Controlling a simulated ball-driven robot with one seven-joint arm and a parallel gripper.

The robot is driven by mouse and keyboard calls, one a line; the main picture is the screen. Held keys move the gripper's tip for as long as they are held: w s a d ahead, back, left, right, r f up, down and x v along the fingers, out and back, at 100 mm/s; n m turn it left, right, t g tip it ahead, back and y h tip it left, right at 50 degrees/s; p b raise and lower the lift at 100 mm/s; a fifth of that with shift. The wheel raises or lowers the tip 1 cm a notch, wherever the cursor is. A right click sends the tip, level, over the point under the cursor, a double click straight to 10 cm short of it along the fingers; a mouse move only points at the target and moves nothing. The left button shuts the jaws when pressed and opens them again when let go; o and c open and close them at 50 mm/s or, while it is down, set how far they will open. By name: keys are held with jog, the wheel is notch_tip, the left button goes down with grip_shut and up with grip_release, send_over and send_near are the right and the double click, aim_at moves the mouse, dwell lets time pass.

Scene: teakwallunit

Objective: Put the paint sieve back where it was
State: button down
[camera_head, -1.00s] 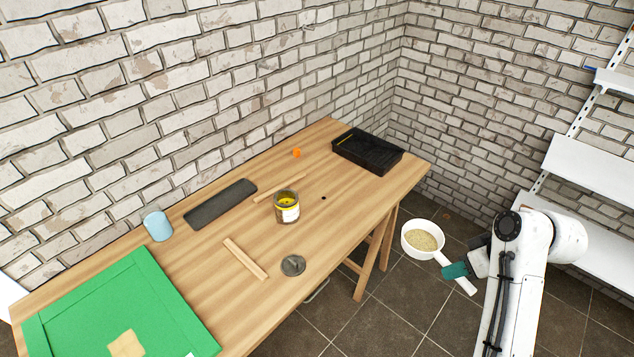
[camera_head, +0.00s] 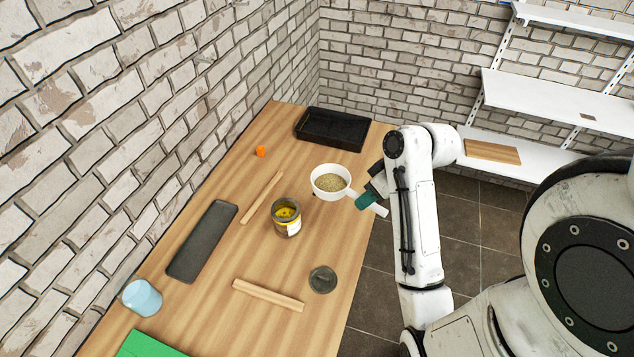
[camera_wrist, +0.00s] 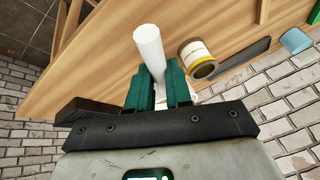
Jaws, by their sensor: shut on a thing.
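The paint sieve (camera_head: 331,194) is a white round cup with a tan mesh inside and a white handle. In the head view it is over the right part of the wooden table, between the paint can and the black tray. I cannot tell whether it touches the tabletop. My gripper (camera_head: 369,198) has green fingers and is shut on the handle, at the table's right edge. In the wrist view the white handle (camera_wrist: 149,50) sticks out between the green fingers (camera_wrist: 158,92); the cup is mostly hidden behind the gripper.
On the table (camera_head: 215,264) stand an open yellow paint can (camera_head: 287,226), a black paint tray (camera_head: 333,130), a dark grey slab (camera_head: 202,241), wooden sticks (camera_head: 268,295), a grey lid (camera_head: 322,279), a blue cup (camera_head: 142,297) and an orange item (camera_head: 260,151). White shelves (camera_head: 530,101) are at right.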

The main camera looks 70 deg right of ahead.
jog(key=w+d+f, duration=0.2)
jog(key=d, duration=0.1)
jog(key=w+d+f, duration=0.3)
jog(key=w+d+f+b, duration=0.1)
jog(key=w+d+f, duration=0.1)
jog(key=d+f, duration=0.1)
jog(key=shift+w+d, duration=0.15)
jog(key=shift+w, duration=0.1)
jog(key=shift+w+d+f, duration=0.2)
jog(key=shift+d+f, duration=0.05)
jog(key=shift+f, duration=0.15)
jog(key=shift+w+d+f, duration=0.15)
jog(key=shift+d+f, duration=0.05)
jog(key=shift+f, duration=0.2)
jog(key=shift+f+p, duration=0.3)
jog(key=shift+f, duration=1.2)
jog(key=shift+f, duration=0.1)
jog(key=c, duration=1)
grip_release()
jog(key=shift+c, duration=0.2)
